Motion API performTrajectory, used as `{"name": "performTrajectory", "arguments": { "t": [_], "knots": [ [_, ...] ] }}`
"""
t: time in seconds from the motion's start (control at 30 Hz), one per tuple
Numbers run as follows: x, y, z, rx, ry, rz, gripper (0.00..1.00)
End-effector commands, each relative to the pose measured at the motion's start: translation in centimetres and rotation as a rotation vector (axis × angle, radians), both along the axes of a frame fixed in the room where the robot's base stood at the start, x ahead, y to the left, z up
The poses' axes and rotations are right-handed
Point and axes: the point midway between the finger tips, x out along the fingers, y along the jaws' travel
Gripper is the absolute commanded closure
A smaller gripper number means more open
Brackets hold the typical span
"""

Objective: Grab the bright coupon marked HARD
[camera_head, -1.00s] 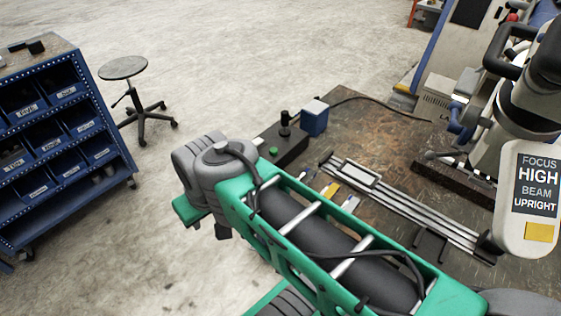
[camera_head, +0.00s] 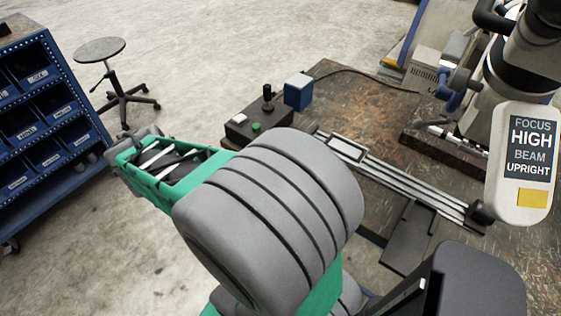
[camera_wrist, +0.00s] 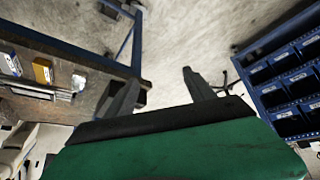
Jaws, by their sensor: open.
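In the wrist view my gripper (camera_wrist: 160,84) is open and empty, its two dark fingers spread over the bench edge and the floor. Small coupons lie on the bench at the left of that view: a yellow one (camera_wrist: 42,70), a pale one (camera_wrist: 11,63) near the frame edge, and another small pale piece (camera_wrist: 78,82). No HARD marking is readable, so I cannot tell which coupon bears it. The coupons are left of my fingers and apart from them. In the head view my own arm hides the coupons and the gripper.
The workbench (camera_head: 372,95) carries a metal rail (camera_head: 405,182), a control box (camera_head: 250,126) with a knob, a blue box (camera_head: 298,92) and a microscope with a sign (camera_head: 526,163) reading FOCUS HIGH, BEAM UPRIGHT. A stool (camera_head: 100,50) and blue bin rack (camera_head: 72,72) stand left on open floor.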

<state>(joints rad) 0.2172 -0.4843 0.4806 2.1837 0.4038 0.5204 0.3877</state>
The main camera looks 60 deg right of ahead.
Motion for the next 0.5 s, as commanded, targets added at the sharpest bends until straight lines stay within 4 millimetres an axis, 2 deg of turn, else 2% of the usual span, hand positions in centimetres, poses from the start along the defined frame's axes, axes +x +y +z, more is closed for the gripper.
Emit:
{"name": "performTrajectory", "arguments": {
  "t": [0.03,0.1,0.2,0.33,0.5],
  "knots": [
    [-1.5,-5.4,-4.7,-0.066,-0.012,-0.202,0.37],
    [-4.5,-12.3,-8.1,-0.196,-0.064,-0.453,0.37],
    [-9.5,-18.8,-11.0,-0.375,-0.123,-0.677,0.37],
    [-13.3,-22.3,-12.2,-0.511,-0.172,-0.789,0.37],
    [-14.3,-24.5,-12.8,-0.537,-0.181,-0.806,0.37]
  ]
}}
